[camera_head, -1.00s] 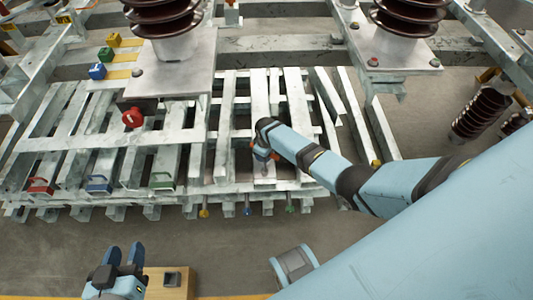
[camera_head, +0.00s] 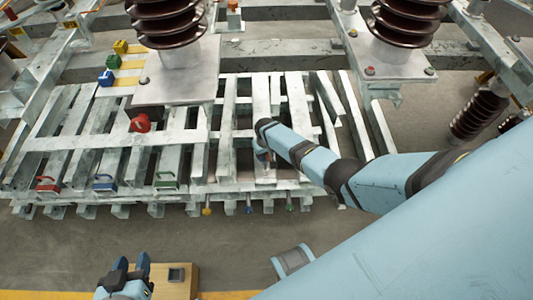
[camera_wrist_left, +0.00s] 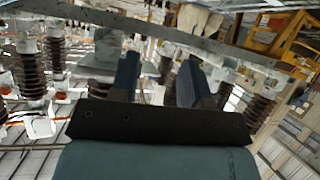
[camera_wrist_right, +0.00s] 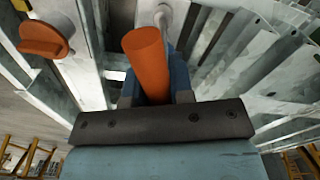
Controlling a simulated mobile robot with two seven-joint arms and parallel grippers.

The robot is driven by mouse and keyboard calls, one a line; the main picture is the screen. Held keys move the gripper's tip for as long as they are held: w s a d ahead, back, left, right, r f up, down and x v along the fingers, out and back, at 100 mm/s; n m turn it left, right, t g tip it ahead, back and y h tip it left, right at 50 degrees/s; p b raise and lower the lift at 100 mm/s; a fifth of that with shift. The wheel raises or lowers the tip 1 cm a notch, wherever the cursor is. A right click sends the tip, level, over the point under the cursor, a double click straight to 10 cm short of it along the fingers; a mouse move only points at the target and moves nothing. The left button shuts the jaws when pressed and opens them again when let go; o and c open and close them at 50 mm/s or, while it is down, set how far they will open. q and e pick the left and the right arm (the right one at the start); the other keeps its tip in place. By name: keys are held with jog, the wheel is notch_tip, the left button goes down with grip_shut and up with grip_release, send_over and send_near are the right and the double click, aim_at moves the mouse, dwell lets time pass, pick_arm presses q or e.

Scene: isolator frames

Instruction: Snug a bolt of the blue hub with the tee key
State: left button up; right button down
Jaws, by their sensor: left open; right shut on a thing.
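My right gripper (camera_head: 262,158) is over the galvanised frame, shut on an orange cylindrical handle, which I take for the tee key (camera_wrist_right: 146,55). The key's lower end is hidden, so I cannot tell whether it touches a bolt. A grey round head (camera_wrist_right: 163,14) shows just beyond the handle. Blue parts in view are a small block (camera_head: 106,77), a handled piece (camera_head: 104,184) and a rod tip (camera_head: 249,210) at the frame's front edge; I cannot tell which is the blue hub. My left gripper (camera_head: 131,262) is open and empty near the wooden box.
A red knob (camera_head: 139,123) stands left of my right gripper. Brown ribbed insulators (camera_head: 168,22) rise from plates at the back. Red (camera_head: 47,185) and green (camera_head: 166,181) handled pieces line the frame's front. A wooden box (camera_head: 178,284) is beside my left gripper.

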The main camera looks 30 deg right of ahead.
jog(key=shift+r+p, duration=2.4)
jog(key=shift+r, duration=0.25)
